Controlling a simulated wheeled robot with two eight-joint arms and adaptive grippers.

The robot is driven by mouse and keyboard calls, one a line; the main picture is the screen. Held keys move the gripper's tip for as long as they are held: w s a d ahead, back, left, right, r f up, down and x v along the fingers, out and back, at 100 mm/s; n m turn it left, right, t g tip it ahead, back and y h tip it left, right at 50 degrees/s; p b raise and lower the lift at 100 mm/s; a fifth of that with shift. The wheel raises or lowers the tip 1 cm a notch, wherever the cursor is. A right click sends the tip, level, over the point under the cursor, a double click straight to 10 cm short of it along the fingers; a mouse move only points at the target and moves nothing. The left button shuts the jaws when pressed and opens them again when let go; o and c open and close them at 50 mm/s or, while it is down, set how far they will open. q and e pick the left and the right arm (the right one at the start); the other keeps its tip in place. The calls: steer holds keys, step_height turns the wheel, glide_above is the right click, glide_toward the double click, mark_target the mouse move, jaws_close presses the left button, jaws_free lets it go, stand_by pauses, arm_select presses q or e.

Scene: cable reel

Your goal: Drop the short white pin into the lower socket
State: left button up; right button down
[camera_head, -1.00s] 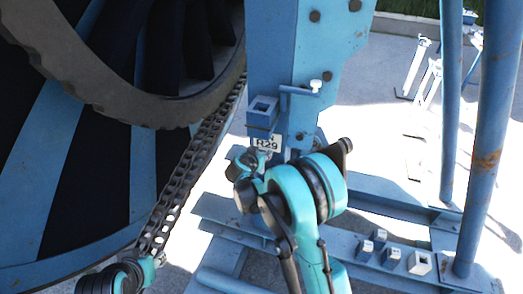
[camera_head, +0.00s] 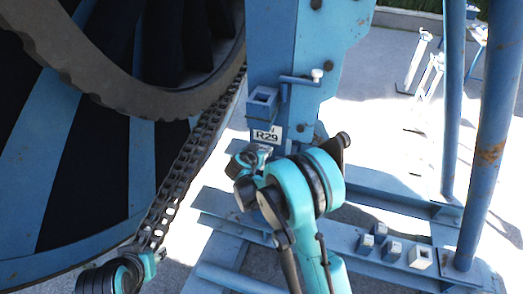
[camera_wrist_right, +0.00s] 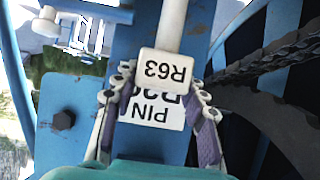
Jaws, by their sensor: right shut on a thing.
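My right gripper (camera_head: 252,157) is in front of the blue post, just below the R29 plate (camera_head: 266,135). In the right wrist view my right gripper (camera_wrist_right: 163,92) is shut on a white pin whose block end reads R63 (camera_wrist_right: 165,70); its shaft runs to the top edge. The pin is hard to make out in the head view. A blue box socket (camera_head: 263,97) with a square opening sits on the post above the plate. I cannot tell whether it is the lower socket. My left gripper (camera_head: 148,262) is at the lower left by the chain; its jaws are unclear.
A large reel (camera_head: 100,130) and its chain (camera_head: 185,170) fill the left. A lever with a white knob (camera_head: 317,74) juts from the post above the socket. Small blue blocks (camera_head: 366,244) and a white-topped block (camera_head: 420,257) stand on the lower beam. A blue pole (camera_head: 485,150) rises at right.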

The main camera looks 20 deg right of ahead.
steer(key=shift+f, duration=0.1)
stand_by(0.4)
steer(key=shift+f+b, duration=1.4)
steer(key=shift+b, duration=0.25)
steer(key=shift+f+b, duration=0.1)
steer(key=shift+b, duration=0.25)
steer(key=shift+f+b, duration=3)
steer(key=shift+f, duration=0.15)
steer(key=shift+f+b, duration=0.1)
steer(key=shift+b, duration=0.25)
steer(key=shift+f+b, duration=0.45)
steer(key=shift+b, duration=0.05)
